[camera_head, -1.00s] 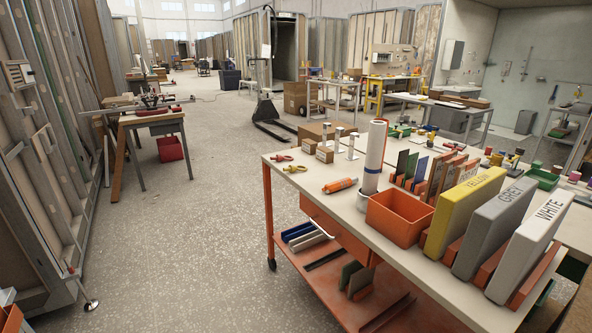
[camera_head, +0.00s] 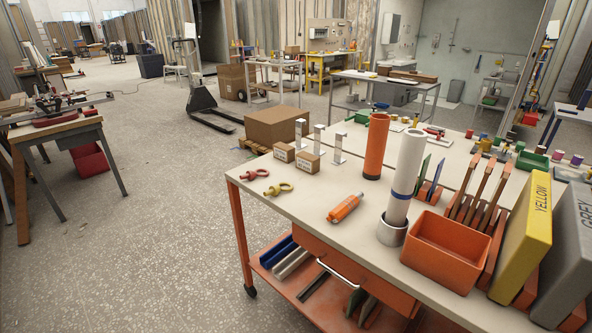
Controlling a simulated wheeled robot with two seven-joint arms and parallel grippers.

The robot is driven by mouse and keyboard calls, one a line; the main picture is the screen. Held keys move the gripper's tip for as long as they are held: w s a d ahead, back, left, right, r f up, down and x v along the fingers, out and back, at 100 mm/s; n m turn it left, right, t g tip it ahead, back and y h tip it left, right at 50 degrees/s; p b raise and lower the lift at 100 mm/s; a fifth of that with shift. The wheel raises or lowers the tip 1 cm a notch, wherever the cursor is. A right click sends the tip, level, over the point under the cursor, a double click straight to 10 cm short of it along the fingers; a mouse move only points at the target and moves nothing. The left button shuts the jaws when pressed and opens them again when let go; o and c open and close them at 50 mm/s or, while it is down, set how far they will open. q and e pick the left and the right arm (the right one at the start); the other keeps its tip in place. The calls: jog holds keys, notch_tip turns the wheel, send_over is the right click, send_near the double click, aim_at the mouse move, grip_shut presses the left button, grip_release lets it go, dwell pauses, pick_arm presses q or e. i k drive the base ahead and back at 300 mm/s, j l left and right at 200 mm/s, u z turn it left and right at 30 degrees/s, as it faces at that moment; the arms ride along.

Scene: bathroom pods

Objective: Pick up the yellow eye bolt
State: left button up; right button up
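The yellow eye bolt (camera_head: 279,189) lies flat on the near-left part of the orange-framed cart's pale top (camera_head: 310,209). A red eye bolt (camera_head: 254,174) lies just behind it and to its left, close to the cart's left corner. The two appear apart. Neither of my grippers shows in the head view.
On the cart top are small cardboard boxes (camera_head: 307,162), upright metal pieces, an orange tube (camera_head: 375,146), a white roll (camera_head: 406,165), an orange-and-grey cylinder (camera_head: 345,207), an orange bin (camera_head: 446,250) and a YELLOW binder (camera_head: 522,236). Open floor (camera_head: 150,235) lies left of the cart.

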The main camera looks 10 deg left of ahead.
aim_at(274, 190)
jog(key=i+j+z, duration=0.2)
jog(key=j, duration=0.2)
jog(key=i+j+z, duration=0.2)
jog(key=j, duration=0.25)
jog(key=i+j+z, duration=0.2)
jog(key=j, duration=0.25)
jog(key=j+z, duration=0.2)
jog(key=j, duration=0.25)
jog(key=i+j+z, duration=0.15)
jog(key=j, duration=0.35)
